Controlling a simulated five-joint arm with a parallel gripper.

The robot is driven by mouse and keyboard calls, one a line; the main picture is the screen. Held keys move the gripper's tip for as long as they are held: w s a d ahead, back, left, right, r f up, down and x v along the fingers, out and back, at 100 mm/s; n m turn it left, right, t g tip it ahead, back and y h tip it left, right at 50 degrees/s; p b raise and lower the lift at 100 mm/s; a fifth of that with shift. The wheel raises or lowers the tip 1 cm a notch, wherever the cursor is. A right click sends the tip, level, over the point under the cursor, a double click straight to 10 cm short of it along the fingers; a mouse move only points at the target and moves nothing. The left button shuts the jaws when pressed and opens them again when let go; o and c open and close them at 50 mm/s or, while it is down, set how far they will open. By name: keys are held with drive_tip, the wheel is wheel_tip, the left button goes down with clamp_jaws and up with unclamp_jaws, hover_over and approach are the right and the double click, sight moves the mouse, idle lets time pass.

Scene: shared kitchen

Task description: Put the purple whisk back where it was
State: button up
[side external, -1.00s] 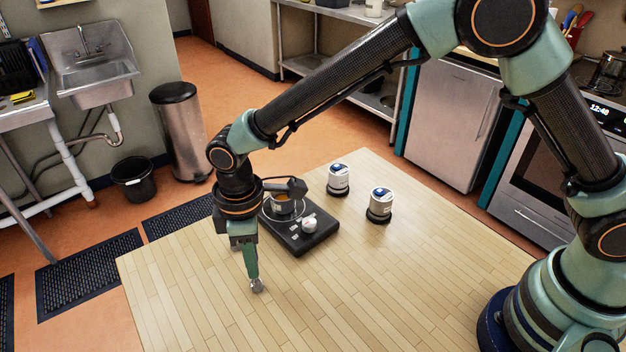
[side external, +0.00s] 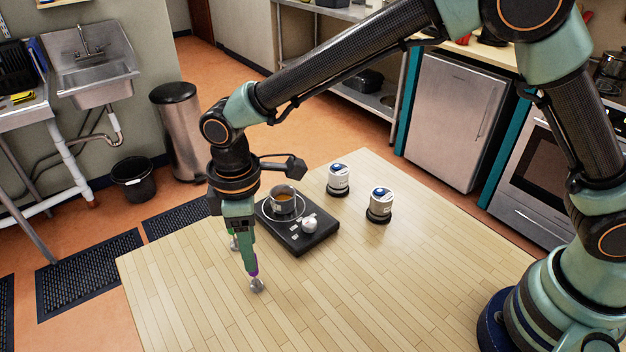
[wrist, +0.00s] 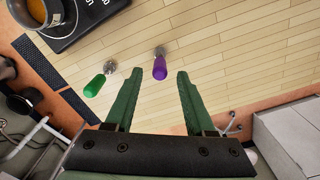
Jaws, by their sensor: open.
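The purple whisk (side external: 254,270) is on the wooden table with its metal wire head down on the boards; it appears to stand with its handle up. In the wrist view the purple whisk (wrist: 160,68) shows its handle end between the tips of my gripper (wrist: 157,74). The fingers are spread, with a gap on both sides of the handle. In the side view my gripper (side external: 246,263) is close over the whisk and hides part of its handle. A green whisk (wrist: 95,85) stands to the left of it in the wrist view.
The table's front and right are bare.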

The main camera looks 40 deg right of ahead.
wheel_tip(320, 180, up, 8)
drive_tip(key=d+r+m+t, duration=0.1)
drive_tip(key=d+r+m, duration=0.25)
drive_tip(key=d, duration=0.45)
drive_tip(key=d+r+m+t, duration=0.1)
drive_tip(key=d+r+m, duration=0.1)
drive_tip(key=d+r, duration=0.35)
drive_tip(key=s+d+m+t, duration=0.1)
drive_tip(key=s+d+m, duration=0.2)
drive_tip(key=d, duration=0.5)
drive_tip(key=s+d+f+m+t, duration=0.1)
drive_tip(key=s+d+m, duration=0.3)
drive_tip(key=d, duration=0.4)
drive_tip(key=shift+s+f+t, duration=0.3)
drive_tip(key=shift+s+t, duration=0.45)
drive_tip(key=shift+t, duration=0.05)
